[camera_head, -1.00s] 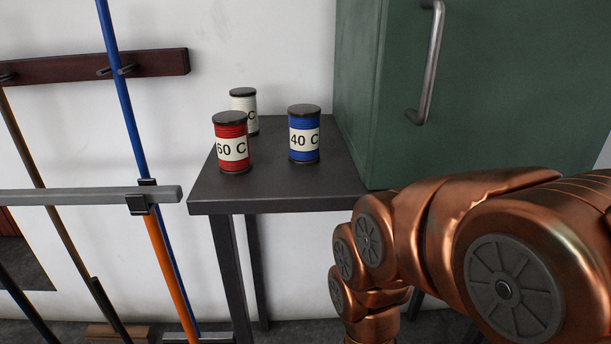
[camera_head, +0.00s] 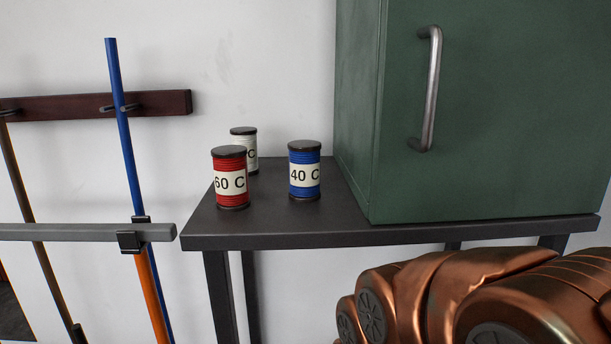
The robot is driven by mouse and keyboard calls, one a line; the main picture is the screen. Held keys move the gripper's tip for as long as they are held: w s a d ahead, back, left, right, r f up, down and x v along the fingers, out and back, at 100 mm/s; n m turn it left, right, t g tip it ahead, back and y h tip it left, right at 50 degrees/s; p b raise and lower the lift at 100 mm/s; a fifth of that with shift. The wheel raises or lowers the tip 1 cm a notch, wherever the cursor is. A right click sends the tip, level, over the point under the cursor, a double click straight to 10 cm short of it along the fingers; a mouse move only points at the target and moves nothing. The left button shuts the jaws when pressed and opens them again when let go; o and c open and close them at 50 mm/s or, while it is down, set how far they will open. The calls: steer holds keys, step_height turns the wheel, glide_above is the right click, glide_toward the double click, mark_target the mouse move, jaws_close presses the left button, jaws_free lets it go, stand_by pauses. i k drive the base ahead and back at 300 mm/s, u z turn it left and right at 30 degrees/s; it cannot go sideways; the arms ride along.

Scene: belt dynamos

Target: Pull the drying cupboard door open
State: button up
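The drying cupboard (camera_head: 357,110) is a green box standing on a dark table. Its door (camera_head: 500,130) faces me and looks shut. A vertical metal bar handle (camera_head: 432,90) is fixed near the door's left edge. My copper-coloured arm is at the lower right, below and in front of the table's front edge, apart from the handle. My gripper is outside the view, so its state is hidden.
On the dark table (camera_head: 275,230), left of the cupboard, stand a red spool (camera_head: 230,197), a blue spool (camera_head: 305,190) and a white spool (camera_head: 247,140). Poles hang from a wooden rack (camera_head: 60,107) at the left, behind a grey rail (camera_head: 70,232).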

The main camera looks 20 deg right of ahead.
mark_target(486, 109)
steer(key=z, duration=2.95)
steer(key=k, duration=1.05)
steer(key=u, duration=2)
